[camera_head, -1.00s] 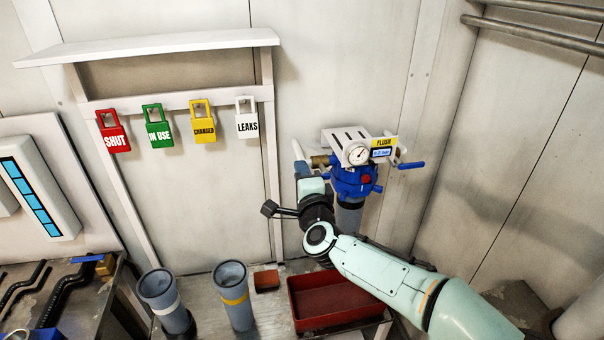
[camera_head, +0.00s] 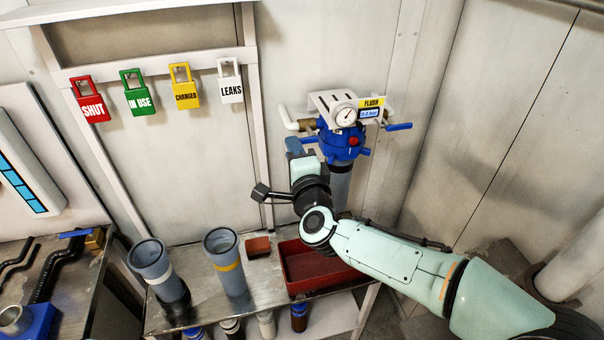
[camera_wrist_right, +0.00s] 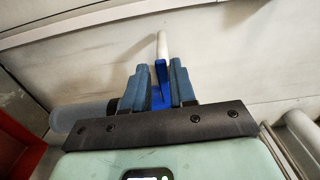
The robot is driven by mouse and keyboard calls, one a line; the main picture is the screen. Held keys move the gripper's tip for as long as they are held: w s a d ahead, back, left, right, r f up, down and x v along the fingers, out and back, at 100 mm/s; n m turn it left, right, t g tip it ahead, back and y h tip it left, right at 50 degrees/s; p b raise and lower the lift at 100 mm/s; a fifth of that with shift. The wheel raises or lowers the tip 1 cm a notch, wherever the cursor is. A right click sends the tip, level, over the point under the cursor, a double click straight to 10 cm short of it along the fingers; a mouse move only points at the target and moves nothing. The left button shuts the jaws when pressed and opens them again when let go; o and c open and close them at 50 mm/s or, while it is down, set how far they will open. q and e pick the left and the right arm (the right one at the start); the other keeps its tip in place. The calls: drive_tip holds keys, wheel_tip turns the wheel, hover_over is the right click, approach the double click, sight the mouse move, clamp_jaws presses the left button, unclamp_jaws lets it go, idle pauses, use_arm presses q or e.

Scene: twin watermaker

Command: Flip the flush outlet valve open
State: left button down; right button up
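The flush filter housing (camera_head: 342,143) has a blue head, a pressure gauge and a yellow FLUSH label, mounted on the back wall. A blue lever (camera_head: 397,126) sticks out on its right pipe. My right gripper (camera_head: 293,147) is at the left side of the housing, near the white left pipe (camera_head: 287,117). In the right wrist view a blue lever (camera_wrist_right: 160,82) stands between the fingers, with the white pipe (camera_wrist_right: 162,44) beyond it. The fingers are close beside it; I cannot tell whether they clamp it. My left gripper is not in view.
A red tray (camera_head: 300,284) and two grey cylinders (camera_head: 224,262) (camera_head: 155,270) stand on the bench below. Several coloured tags (camera_head: 186,86) hang on the left wall rail. Wall space right of the housing is clear.

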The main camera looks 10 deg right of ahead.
drive_tip(key=s, duration=0.8)
drive_tip(key=shift+d, duration=0.15)
